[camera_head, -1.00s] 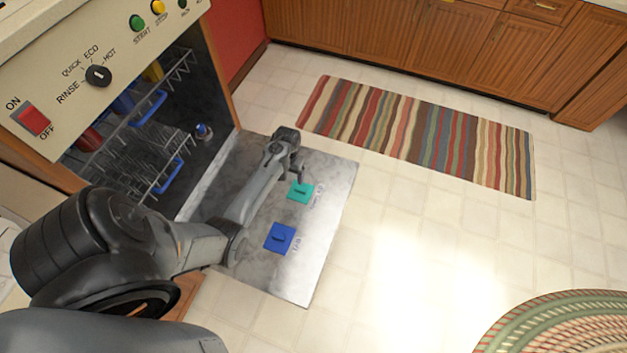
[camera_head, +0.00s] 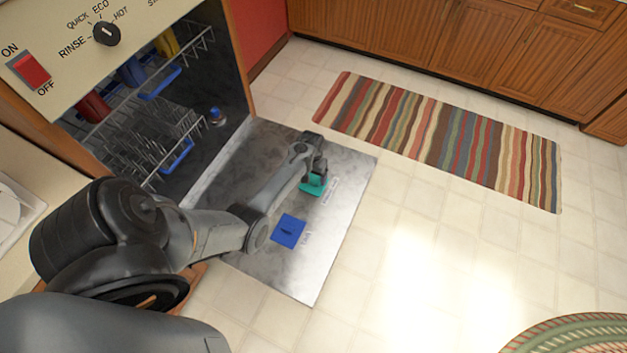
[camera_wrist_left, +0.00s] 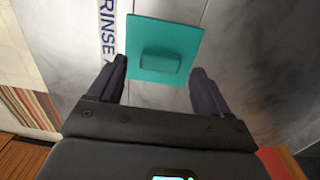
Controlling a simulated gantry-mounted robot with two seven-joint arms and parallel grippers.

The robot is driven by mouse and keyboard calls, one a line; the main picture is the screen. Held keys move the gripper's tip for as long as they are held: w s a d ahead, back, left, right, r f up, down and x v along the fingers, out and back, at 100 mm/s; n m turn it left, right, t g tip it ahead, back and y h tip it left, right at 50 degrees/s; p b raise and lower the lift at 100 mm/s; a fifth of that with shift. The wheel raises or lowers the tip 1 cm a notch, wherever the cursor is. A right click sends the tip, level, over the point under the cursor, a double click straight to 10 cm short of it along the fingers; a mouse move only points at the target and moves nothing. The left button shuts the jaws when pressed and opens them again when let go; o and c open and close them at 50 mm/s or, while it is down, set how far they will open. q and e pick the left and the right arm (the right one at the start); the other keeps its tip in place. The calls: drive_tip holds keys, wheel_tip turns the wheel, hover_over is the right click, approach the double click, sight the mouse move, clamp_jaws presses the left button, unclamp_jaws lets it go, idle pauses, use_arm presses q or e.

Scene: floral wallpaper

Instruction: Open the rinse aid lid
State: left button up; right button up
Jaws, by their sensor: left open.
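The rinse aid lid is a teal square (camera_head: 313,189) with a small raised handle, on the open dishwasher door (camera_head: 334,243). In the left wrist view the teal lid (camera_wrist_left: 164,32) appears flat, beside the "RINSE A..." label. My left gripper (camera_head: 318,178) is over the lid and hides part of it. In the left wrist view its two open fingers (camera_wrist_left: 160,80) point toward the lid, with the handle in line between them and nothing gripped. A blue square lid (camera_head: 288,231) lies nearer on the door. My right gripper is not in view.
The dishwasher cavity with racks (camera_head: 150,140) is open at the left, below the control panel (camera_head: 60,50). A striped rug (camera_head: 440,140) lies on the tiled floor, and wooden cabinets (camera_head: 450,45) stand at the back.

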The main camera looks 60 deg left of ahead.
use_arm(q)
drive_tip(key=shift+f, duration=0.95)
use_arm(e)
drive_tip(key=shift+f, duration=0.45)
